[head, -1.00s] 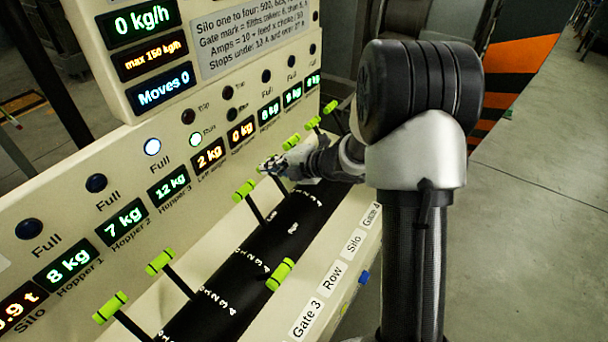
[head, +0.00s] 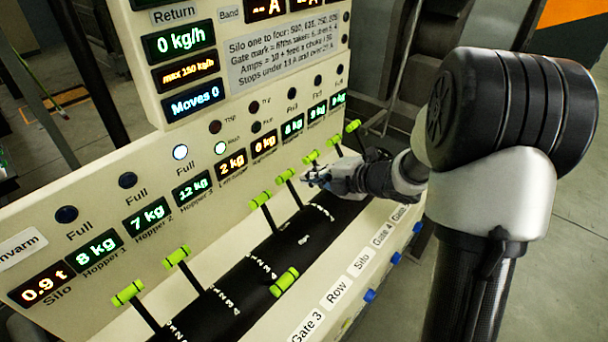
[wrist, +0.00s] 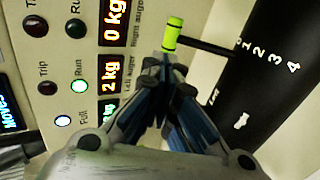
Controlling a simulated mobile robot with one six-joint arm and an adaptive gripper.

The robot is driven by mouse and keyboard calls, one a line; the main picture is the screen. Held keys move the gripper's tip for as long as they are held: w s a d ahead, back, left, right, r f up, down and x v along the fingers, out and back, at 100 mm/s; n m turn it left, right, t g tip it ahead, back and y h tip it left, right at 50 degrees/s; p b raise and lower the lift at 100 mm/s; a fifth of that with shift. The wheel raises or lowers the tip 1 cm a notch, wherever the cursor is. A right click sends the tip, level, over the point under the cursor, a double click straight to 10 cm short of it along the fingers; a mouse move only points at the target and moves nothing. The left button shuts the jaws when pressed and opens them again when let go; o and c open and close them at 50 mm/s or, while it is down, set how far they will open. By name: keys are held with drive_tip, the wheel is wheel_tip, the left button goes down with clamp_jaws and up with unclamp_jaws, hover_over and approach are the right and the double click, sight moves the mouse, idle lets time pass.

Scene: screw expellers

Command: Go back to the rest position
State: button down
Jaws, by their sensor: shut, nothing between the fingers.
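My gripper (head: 318,176) is at the end of my arm, over the dark scale strip (head: 252,277) of the control panel. In the wrist view my gripper (wrist: 166,120) is shut with nothing in it. In the head view several green-tipped levers, such as the one at the left (head: 127,293), stand along the strip.
The panel face carries lit displays, including the 12 kg one (head: 192,190) and "Moves 0" (head: 191,103). A row of labels with blue knobs (head: 369,296) runs along the front edge. Open grey floor (head: 577,240) lies to the right.

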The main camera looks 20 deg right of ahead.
drive_tip(key=s+d+r+m+h, duration=0.3)
drive_tip(key=s+r+m+h, duration=0.2)
drive_tip(key=r+m, duration=0.2)
drive_tip(key=s+d+r+m+h, duration=0.4)
drive_tip(key=r+m+h, duration=0.1)
drive_tip(key=r+m, duration=0.15)
drive_tip(key=s+a+f+m+g+y, duration=0.1)
drive_tip(key=s+a+m+g, duration=0.1)
drive_tip(key=s, duration=0.6)
drive_tip(key=s+a+f+m+g+y, duration=0.1)
drive_tip(key=s+a+f+m, duration=0.1)
drive_tip(key=s+a+m, duration=0.3)
drive_tip(key=s+a+f+m+g+y+b, duration=0.1)
drive_tip(key=s+a+m, duration=0.3)
drive_tip(key=s, duration=0.7)
drive_tip(key=shift+s+a+f+g, duration=0.2)
drive_tip(key=shift+a+f+g, duration=0.2)
drive_tip(key=shift+g, duration=0.4)
